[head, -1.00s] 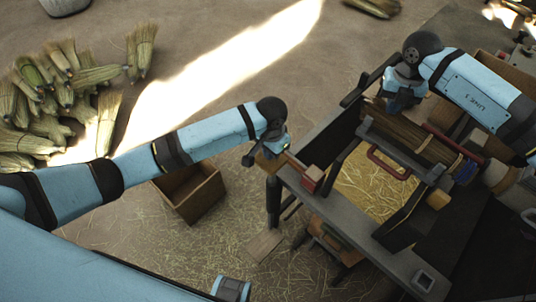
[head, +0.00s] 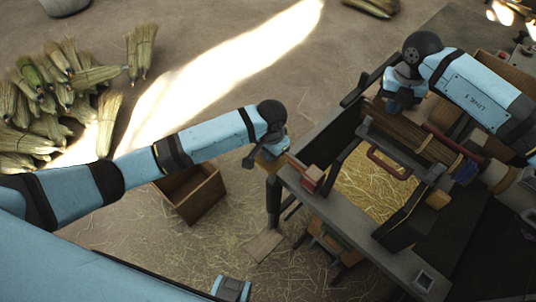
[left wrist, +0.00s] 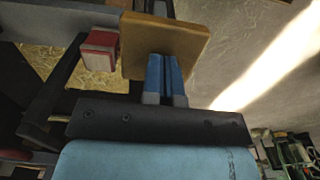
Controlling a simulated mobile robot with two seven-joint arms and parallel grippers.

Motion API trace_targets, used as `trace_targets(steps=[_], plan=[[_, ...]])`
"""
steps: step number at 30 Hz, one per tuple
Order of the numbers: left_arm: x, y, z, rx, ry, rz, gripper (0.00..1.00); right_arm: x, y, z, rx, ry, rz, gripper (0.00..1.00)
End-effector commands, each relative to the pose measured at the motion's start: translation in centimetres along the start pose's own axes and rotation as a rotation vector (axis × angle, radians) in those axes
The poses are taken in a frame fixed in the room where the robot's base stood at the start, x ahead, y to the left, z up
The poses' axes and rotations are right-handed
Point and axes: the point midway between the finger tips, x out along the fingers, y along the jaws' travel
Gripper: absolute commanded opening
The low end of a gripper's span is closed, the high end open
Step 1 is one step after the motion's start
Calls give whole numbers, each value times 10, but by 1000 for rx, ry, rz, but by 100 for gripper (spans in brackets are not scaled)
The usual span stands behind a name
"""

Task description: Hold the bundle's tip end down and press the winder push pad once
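The long brown bundle (head: 408,138) lies across the winder on the bench at the right. My right gripper (head: 388,103) is at the bundle's upper left end; its fingers are hidden, so its opening does not show. A wooden push pad (head: 271,164) stands at the bench's left corner beside a red block (head: 313,178). My left gripper (head: 267,153) is at this pad. In the left wrist view its two blue fingers (left wrist: 165,57) are side by side, shut and empty, with tips against or very near the wooden pad (left wrist: 185,40); I cannot tell contact for sure.
The bench frame (head: 345,222) has an opening over straw, with a red handle (head: 385,167) beside the bundle. A wooden crate (head: 195,195) stands on the floor near my left forearm. Several straw bundles (head: 50,100) lie at the far left.

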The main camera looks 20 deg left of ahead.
Motion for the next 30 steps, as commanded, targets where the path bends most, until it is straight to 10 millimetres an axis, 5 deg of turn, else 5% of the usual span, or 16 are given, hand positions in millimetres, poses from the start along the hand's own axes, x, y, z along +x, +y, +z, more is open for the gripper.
trace_targets(steps=[30], plan=[[53, 1, 1, 0, -3, 2, 0, 0, 0, 0, 0, 0, 0, 0]])
